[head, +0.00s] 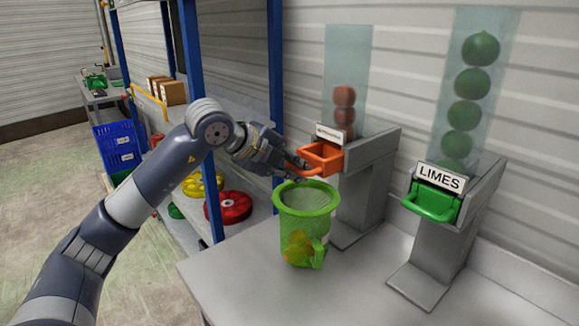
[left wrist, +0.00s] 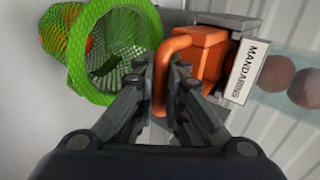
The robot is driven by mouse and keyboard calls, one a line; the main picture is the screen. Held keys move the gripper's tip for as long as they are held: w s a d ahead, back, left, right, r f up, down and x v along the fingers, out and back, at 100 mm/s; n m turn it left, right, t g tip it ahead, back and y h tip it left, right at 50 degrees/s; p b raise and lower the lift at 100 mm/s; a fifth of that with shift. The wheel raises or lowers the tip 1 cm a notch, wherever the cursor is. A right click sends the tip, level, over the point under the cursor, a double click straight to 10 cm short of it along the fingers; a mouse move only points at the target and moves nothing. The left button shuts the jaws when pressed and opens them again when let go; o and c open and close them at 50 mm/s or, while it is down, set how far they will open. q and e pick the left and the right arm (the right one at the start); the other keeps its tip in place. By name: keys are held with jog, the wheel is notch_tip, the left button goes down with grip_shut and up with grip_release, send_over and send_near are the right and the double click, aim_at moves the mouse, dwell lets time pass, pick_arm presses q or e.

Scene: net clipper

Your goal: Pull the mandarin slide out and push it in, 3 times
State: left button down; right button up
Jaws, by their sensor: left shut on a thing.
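The orange mandarin slide (head: 322,154) sticks out of the front of its grey dispenser, below a clear tube with brown-orange mandarins (head: 344,105). My left gripper (head: 295,170) is shut on the slide's handle loop. In the left wrist view the gripper (left wrist: 162,85) has its fingers on either side of the orange handle (left wrist: 172,62), and the slide's box (left wrist: 208,55) lies beyond it. The label MANDARINS (left wrist: 247,73) is readable there. A green net basket (head: 308,198) stands below the slide, with orange fruit (head: 299,246) in its lower part. My right gripper is out of view.
A lime dispenser with a green slide (head: 432,202) and a LIMES label stands to the right on the grey table (head: 330,295). A blue-post shelf (head: 190,60) with red and yellow wheels is behind my left arm. The table front is clear.

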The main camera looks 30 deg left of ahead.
aim_at(308, 157)
pick_arm(q)
jog(key=shift+w+d+r+p, duration=0.2)
jog(key=shift+w+p, duration=0.3)
jog(key=shift+w, duration=0.45)
jog(key=shift+w+d+r+p, duration=0.1)
jog(key=shift+w+d+p, duration=0.3)
jog(key=shift+w, duration=0.6)
jog(key=shift+w+d+r+p, duration=0.15)
jog(key=shift+w+p, duration=0.4)
jog(key=shift+w, duration=0.4)
jog(key=c, duration=1.7)
grip_release()
jog(key=shift+s+a+f, duration=0.1)
jog(key=shift+o, duration=0.5)
jog(key=shift+s, duration=0.1)
jog(key=shift+f, duration=0.2)
jog(key=v, duration=0.8)
